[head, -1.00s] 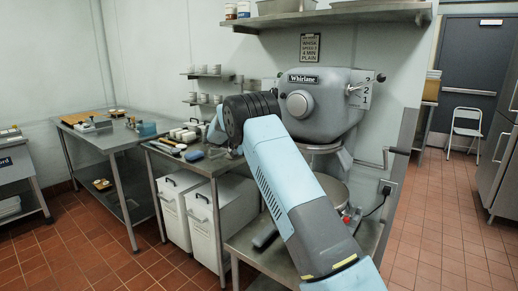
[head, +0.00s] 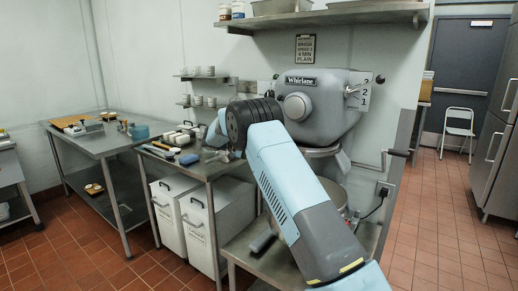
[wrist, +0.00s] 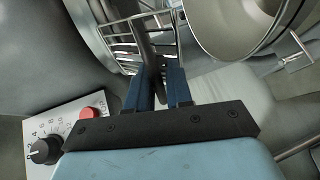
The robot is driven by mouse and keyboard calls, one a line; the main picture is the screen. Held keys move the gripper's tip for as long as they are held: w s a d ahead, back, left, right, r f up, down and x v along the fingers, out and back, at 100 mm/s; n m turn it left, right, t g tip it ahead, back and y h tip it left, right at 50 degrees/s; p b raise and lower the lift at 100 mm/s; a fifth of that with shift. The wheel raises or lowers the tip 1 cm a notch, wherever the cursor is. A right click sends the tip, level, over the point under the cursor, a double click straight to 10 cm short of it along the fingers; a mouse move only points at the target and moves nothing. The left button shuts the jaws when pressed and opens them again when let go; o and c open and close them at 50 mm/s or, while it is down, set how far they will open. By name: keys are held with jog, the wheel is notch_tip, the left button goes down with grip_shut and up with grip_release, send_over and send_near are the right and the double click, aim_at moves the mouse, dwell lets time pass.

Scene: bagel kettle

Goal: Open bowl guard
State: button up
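The bowl guard (wrist: 118,36) is a cage of bright metal wires at the top of the wrist view, left of a round steel bowl (wrist: 235,25). A dark curved bar (wrist: 144,40) runs down in front of the wires. My gripper (wrist: 162,85) has its two blue fingers close together, with the bar filling the narrow gap between them. Where the bar joins the guard is not clear. In the head view the grey mixer (head: 322,105) stands behind my arm, which hides my gripper and most of the guard and bowl.
A control box (wrist: 72,128) with a red button and black dial sits left of my gripper. A steel worktable (head: 205,165) with small items and white bins (head: 190,215) below is left of the mixer. Tiled floor (head: 440,220) is clear there.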

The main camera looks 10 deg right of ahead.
jog(key=v, duration=1.3)
jog(key=shift+a+r, duration=0.2)
jog(key=shift+a, duration=0.15)
